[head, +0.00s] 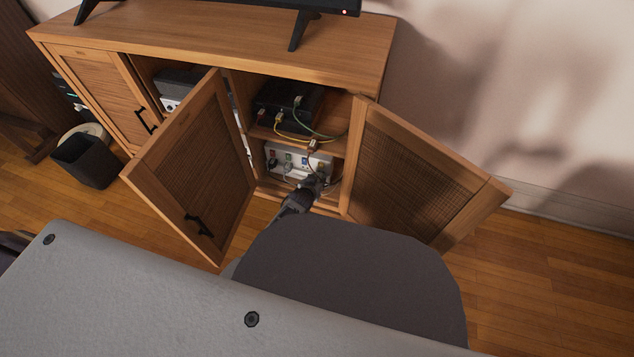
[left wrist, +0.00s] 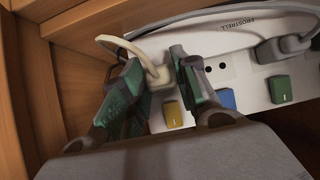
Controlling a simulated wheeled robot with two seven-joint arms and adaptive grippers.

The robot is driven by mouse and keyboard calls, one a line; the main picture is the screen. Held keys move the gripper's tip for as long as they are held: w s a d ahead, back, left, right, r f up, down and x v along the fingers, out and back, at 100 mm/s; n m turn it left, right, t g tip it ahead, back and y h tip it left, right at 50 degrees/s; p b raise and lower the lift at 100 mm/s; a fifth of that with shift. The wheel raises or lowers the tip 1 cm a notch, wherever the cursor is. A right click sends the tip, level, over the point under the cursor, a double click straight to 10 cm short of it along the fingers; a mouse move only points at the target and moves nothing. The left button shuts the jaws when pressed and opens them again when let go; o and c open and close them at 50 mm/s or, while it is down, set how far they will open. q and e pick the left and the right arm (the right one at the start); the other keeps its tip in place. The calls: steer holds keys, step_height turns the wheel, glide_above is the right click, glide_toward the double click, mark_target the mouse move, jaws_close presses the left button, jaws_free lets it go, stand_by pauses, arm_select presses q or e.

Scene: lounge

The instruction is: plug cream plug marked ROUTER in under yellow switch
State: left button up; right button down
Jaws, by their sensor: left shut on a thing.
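The white power strip (head: 321,162) lies inside the open cabinet's lower compartment; the left wrist view shows it close up (left wrist: 240,45). Its yellow switch (left wrist: 173,114) is just beside my left gripper (left wrist: 162,75), with a blue switch (left wrist: 227,98) and a green switch (left wrist: 281,89) to the right. My left gripper, also in the head view (head: 314,183), is shut on a cream plug (left wrist: 159,77) with a cream cable. The plug is over the strip at the yellow switch's position; I cannot tell whether it is seated. No ROUTER marking is readable. My right gripper is not in view.
Open doors stand left (head: 195,165) and right (head: 420,180) of the compartment. A dark box (head: 287,103) with cables sits on the shelf above. In the left wrist view, a grey plug (left wrist: 282,47) occupies the strip near the green switch; wooden cabinet wall (left wrist: 75,80) is close at left.

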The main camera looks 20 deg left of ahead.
arm_select(q)
steer(key=shift+w, duration=0.3)
steer(key=shift+w, duration=0.25)
stand_by(0.4)
steer(key=o, duration=1.1)
steer(key=shift+v, duration=5.95)
steer(key=shift+r, duration=0.1)
